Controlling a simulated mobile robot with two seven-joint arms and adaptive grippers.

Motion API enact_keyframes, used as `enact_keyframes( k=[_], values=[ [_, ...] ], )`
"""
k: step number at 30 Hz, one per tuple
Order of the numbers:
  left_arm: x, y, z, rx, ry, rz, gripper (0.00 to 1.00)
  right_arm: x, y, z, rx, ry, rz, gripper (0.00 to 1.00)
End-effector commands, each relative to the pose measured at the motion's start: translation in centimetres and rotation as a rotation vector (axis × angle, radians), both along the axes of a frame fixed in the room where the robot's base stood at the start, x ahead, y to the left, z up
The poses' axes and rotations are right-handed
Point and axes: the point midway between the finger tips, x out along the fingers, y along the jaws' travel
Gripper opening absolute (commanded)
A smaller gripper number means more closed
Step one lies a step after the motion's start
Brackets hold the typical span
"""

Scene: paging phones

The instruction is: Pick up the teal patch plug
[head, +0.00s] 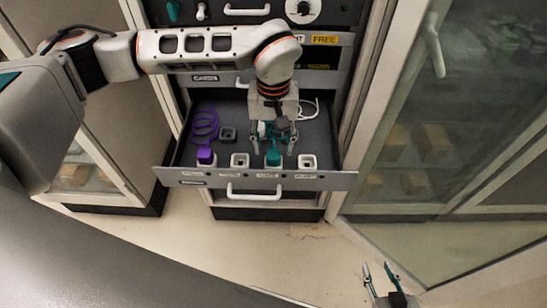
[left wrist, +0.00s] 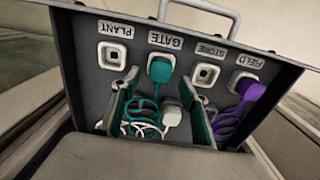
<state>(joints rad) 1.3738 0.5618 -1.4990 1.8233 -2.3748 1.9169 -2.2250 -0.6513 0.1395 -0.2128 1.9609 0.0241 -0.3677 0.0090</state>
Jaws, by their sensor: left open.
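The teal patch plug (head: 273,157) sits in a white socket at the front of the open drawer, and its teal cord coils behind it. In the left wrist view the teal plug (left wrist: 160,68) is in the socket labelled GATE. My left gripper (head: 271,150) is over the drawer, pointing down, open around empty space just behind the plug. In the left wrist view its two fingers (left wrist: 165,88) stand apart, with the coiled teal cord and a white plug (left wrist: 172,116) beyond them. My right gripper (head: 380,268) is open and empty at the bottom right, away from the drawer.
A purple plug (head: 206,156) with coiled cord sits in the FIELD socket. The STORE socket (head: 240,160) and PLANT socket (head: 307,161) are empty. A dark grey block (head: 228,134) lies in the drawer. The drawer front (head: 320,181) has a white handle. Glass-fronted cabinets flank it.

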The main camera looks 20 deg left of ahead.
Motion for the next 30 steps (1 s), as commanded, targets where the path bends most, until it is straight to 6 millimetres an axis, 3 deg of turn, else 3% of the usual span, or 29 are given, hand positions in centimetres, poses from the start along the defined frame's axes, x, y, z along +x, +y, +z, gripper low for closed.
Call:
enact_keyframes(
  k=[4, 12, 17, 30],
  values=[
    [-0.1, -0.1, -1.6, -0.001, 0.002, -0.001, 0.44, 0.1, 0.0, 0.1, 0.001, -0.002, 0.000, 0.35],
    [0.0, 0.0, -1.8, -0.001, 0.000, -0.001, 0.44, 0.2, 0.0, 0.2, 0.000, -0.004, 0.000, 0.35],
    [0.0, 0.0, -1.8, -0.001, 0.000, -0.001, 0.03, 0.2, 0.0, 0.2, 0.000, -0.004, 0.000, 0.35],
    [0.0, 0.0, -1.3, -0.001, -0.001, -0.001, 0.03, 0.2, 0.0, 0.2, 0.000, -0.005, 0.000, 0.35]
  ],
)
